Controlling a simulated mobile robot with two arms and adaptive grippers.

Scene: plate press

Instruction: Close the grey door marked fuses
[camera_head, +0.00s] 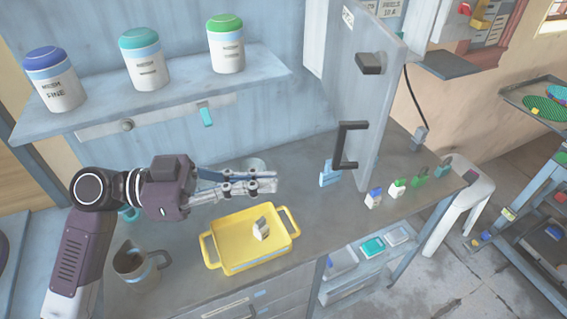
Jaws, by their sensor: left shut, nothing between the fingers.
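The grey door (372,105) stands open in the head view, swung out from the wall cabinet (316,40) over the worktop. A dark handle (348,146) is on its lower part and a dark block (371,63) is higher up. A small label near its top is too small to read for certain. My left gripper (272,185) is shut and empty. It is to the left of the door and handle, apart from both, above the worktop behind the yellow tray. My right gripper is not in view.
The yellow tray (206,250) with a small white item stands on the worktop (300,184). A grey mug (135,270) is at the left. Several small bottles, one white and blue (374,197), stand right of the door. A shelf (190,94) holds three lidded jars.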

